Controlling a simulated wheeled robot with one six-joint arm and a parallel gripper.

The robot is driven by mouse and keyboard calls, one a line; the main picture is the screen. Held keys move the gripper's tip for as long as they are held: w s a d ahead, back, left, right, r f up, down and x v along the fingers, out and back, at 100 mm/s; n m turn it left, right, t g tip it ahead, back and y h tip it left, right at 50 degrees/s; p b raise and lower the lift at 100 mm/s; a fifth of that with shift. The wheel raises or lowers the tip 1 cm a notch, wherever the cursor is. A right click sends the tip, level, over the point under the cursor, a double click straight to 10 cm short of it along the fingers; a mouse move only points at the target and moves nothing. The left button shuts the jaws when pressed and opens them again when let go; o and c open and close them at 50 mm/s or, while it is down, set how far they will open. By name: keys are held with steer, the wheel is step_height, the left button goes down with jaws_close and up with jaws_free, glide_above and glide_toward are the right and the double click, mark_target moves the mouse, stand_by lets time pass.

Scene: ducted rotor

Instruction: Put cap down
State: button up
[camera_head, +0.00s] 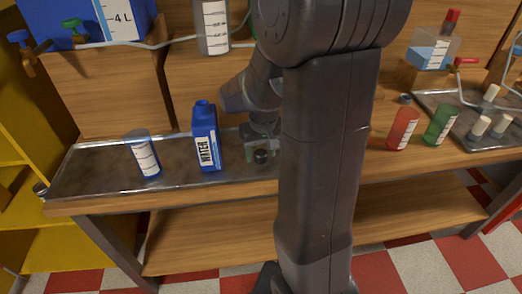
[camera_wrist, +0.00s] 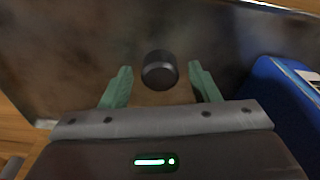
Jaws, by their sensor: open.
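A small dark round cap (camera_head: 261,157) rests on the metal tray at the front of the bench. It also shows in the wrist view (camera_wrist: 160,70), lying just beyond and between the fingertips. My gripper (camera_wrist: 160,84) is open, with a green finger on either side and a gap between each finger and the cap. In the head view my gripper (camera_head: 262,148) is right at the cap, partly hidden by my arm.
A blue WATER bottle (camera_head: 207,138) stands left of my gripper on the tray (camera_head: 90,170), with a clear measuring beaker (camera_head: 142,154) further left. Red (camera_head: 403,129) and green (camera_head: 441,125) containers stand right of my arm. The tray's front strip is clear.

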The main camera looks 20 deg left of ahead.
mark_target(260, 151)
step_height(260, 151, up, 12)
steer(key=s+d+p, duration=0.1)
steer(key=p, duration=0.1)
steer(key=shift+r, duration=0.15)
stand_by(0.4)
steer(key=f, duration=0.4)
steer(key=f+b, duration=0.1)
steer(key=f, duration=0.3)
steer(key=w+a+f+b, duration=0.1)
steer(key=f, duration=0.3)
steer(key=shift+f, duration=0.15)
step_height(260, 151, up, 4)
steer(key=shift+f+p, duration=0.25)
steer(key=shift+p, duration=0.15)
steer(key=shift+r, duration=0.45)
steer(key=shift+f, duration=0.15)
